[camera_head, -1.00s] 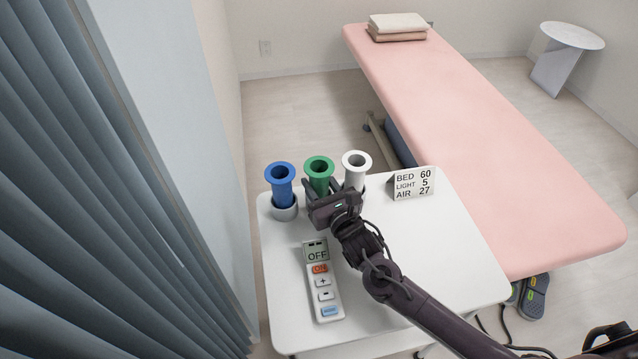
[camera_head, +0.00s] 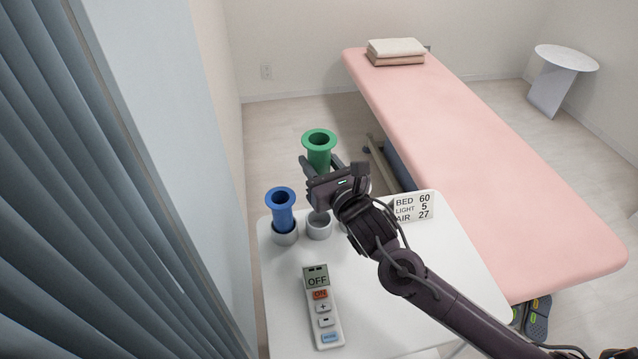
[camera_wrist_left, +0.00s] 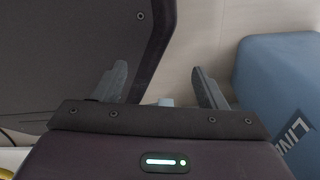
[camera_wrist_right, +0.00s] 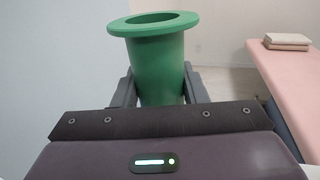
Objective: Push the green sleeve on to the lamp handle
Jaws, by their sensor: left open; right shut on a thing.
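The green sleeve (camera_head: 318,140) is a flanged tube, held upright above the white table. My right gripper (camera_head: 321,168) is shut on its lower part. In the right wrist view the green sleeve (camera_wrist_right: 157,60) stands between the two fingers with its wide rim on top. A grey holder cup (camera_head: 319,229) stands empty below the sleeve. My left gripper (camera_wrist_left: 162,78) shows only in the left wrist view; it is open with nothing between its fingers. I cannot make out the lamp handle in any view.
The blue sleeve (camera_head: 282,208) stands in its cup at the table's left. A remote (camera_head: 322,310) lies in front, and a sign (camera_head: 414,206) stands at the right. My right arm hides the white sleeve. A pink bed (camera_head: 480,150) lies beyond; a curtain (camera_head: 90,200) hangs at left.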

